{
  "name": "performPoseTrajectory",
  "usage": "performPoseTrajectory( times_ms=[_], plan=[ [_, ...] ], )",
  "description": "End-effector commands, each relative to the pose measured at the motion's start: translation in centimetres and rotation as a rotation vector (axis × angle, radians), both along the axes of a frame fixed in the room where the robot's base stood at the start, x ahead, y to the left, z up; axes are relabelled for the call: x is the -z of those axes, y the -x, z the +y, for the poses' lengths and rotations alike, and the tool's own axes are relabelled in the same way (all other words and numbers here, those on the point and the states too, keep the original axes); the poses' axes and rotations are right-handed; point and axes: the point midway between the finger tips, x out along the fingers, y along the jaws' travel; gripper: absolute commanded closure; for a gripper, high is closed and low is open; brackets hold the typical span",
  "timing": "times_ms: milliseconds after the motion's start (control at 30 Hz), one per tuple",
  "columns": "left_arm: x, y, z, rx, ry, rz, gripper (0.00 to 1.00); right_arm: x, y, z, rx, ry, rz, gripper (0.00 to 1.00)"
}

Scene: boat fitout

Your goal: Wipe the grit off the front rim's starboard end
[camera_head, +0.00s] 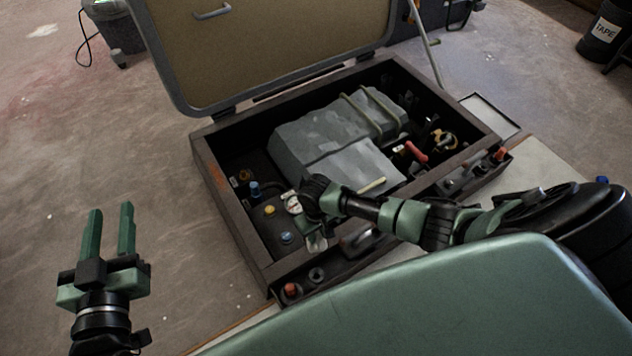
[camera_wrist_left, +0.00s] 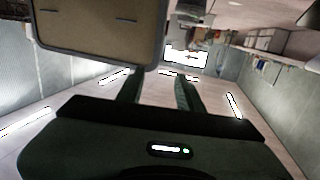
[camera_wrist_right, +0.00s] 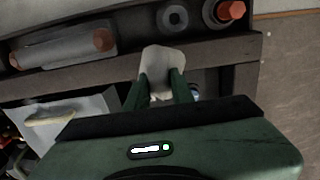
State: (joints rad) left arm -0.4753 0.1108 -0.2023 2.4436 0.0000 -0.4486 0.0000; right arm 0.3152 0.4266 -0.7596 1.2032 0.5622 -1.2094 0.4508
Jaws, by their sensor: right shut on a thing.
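An open dark box (camera_head: 232,218) with a raised lid (camera_head: 270,40) stands before me. Its front rim (camera_head: 340,236) runs along the near side and shows in the right wrist view (camera_wrist_right: 222,52). My right gripper (camera_wrist_right: 160,85) is shut on a pale wiping pad (camera_wrist_right: 162,62), which covers part of the rim near its left end in the head view. I cannot tell whether the pad touches the rim. I cannot make out any grit. My left gripper (camera_head: 112,212) is open and empty, left of the box over the floor.
A grey covered engine block (camera_head: 330,140) fills the box's middle. Floor left of the box is clear.

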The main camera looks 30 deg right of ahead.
Motion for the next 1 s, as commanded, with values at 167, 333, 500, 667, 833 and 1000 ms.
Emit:
performPoseTrajectory(
  times_ms=[167, 333, 500, 667, 833, 1000],
  plan=[
    [1.5, 0.3, 0.3, -0.005, -0.020, 0.081, 0.64, -0.4, 0.0, -0.1, 0.000, 0.000, 0.000, 1.00],
    [3.0, 0.8, 0.7, -0.011, -0.040, 0.159, 0.64, -0.7, 0.0, -0.1, 0.000, 0.000, 0.000, 1.00],
    [4.4, 1.3, 1.0, -0.016, -0.059, 0.237, 0.64, -1.0, 0.1, -0.2, 0.000, 0.000, 0.000, 1.00],
    [5.8, 2.0, 1.4, -0.020, -0.077, 0.310, 0.64, -1.2, 0.1, -0.3, 0.000, 0.000, 0.000, 1.00],
    [7.0, 2.8, 1.7, -0.025, -0.093, 0.381, 0.64, -1.5, 0.1, -0.3, 0.000, 0.000, 0.000, 1.00],
    [8.2, 3.6, 2.1, -0.030, -0.109, 0.450, 0.64, -1.7, 0.1, -0.4, 0.000, 0.000, 0.000, 1.00]
  ],
)
